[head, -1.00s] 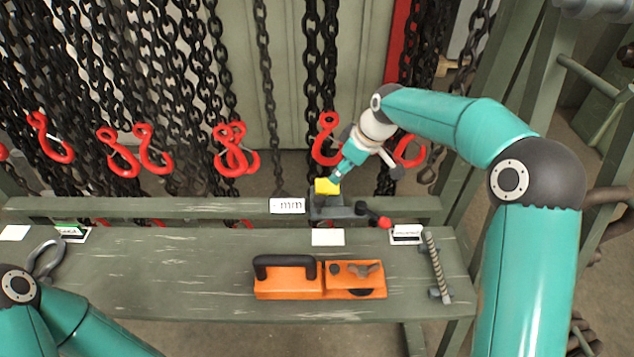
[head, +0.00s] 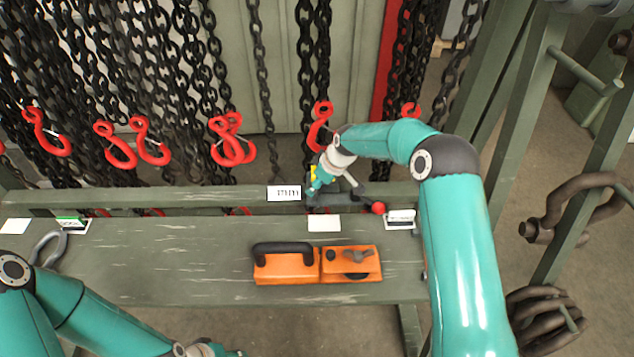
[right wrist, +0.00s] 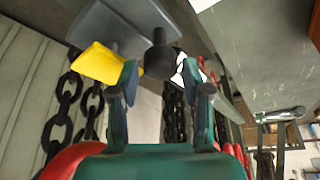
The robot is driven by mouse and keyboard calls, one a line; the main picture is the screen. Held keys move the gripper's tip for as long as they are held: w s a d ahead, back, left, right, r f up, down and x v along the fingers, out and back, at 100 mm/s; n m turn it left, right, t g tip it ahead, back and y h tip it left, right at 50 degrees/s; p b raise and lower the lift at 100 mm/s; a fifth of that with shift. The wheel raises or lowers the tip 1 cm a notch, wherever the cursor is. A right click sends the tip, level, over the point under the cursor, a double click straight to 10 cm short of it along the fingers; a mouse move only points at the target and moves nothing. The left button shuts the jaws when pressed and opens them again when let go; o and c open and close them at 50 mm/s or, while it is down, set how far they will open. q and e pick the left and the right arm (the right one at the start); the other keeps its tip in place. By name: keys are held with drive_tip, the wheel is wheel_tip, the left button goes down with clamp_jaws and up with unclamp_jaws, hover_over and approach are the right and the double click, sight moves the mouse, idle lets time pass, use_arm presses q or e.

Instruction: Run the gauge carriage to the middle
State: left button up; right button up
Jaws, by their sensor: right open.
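The gauge carriage (head: 345,198) is a grey block on the long green rail behind the bench, with a yellow part and a red-tipped lever. A white "mm" label (head: 284,193) sits just left of it. My right gripper (head: 316,190) is at the carriage and partly hides it. In the right wrist view my right gripper (right wrist: 160,82) is open, with the yellow part (right wrist: 97,63) beside its left finger. A black knob (right wrist: 161,55) shows between the fingertips; I cannot tell if they touch it. My left gripper (head: 220,352) only just shows at the bottom edge.
An orange tool (head: 317,264) with a black handle lies on the green bench (head: 180,265). A grey shackle (head: 48,247) and white cards lie there too. Chains with red hooks (head: 232,140) hang behind the rail. The bench's left middle is clear.

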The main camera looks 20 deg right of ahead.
drive_tip(key=shift+w+a+f, duration=0.15)
drive_tip(key=shift+w+f, duration=0.05)
drive_tip(key=shift+f, duration=0.45)
clamp_jaws()
